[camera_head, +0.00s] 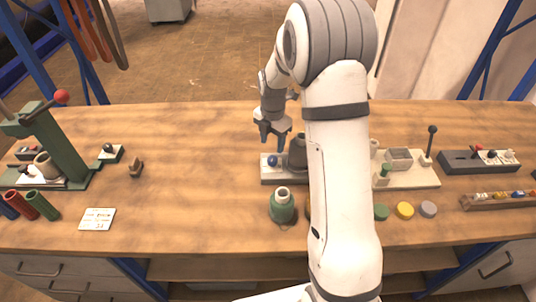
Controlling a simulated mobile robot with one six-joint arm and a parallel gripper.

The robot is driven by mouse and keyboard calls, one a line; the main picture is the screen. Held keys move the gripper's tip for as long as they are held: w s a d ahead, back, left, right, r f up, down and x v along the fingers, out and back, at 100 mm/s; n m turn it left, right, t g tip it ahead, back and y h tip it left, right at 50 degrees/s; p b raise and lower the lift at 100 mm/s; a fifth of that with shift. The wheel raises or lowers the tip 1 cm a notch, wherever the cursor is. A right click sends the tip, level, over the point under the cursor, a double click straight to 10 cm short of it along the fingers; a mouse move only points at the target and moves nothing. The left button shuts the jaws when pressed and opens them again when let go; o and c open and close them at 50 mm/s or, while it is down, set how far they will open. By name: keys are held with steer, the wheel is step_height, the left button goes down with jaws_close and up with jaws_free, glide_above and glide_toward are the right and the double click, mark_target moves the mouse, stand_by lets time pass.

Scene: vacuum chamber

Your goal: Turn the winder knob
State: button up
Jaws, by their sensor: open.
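A grey-based device (270,180) stands near the middle of the table, with a small blue knob (273,161) on its left and a dark upright spool-like part (298,152) beside it. I cannot tell for certain that this is the winder. My gripper (272,139) points down just above the blue knob, its fingers open and empty. It appears apart from the knob, but the exact gap is hard to judge. My white arm hides the right part of this device.
A green bottle (283,206) stands in front of the device. Right of my arm are a pale board with a lever (415,176) and coloured discs (405,210). A green press (55,145) stands at left. The table's centre-left is mostly clear.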

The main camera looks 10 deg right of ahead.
mark_target(272, 158)
step_height(272, 158, down, 7)
steer(key=shift+f+p, duration=0.15)
steer(key=shift+p, duration=0.55)
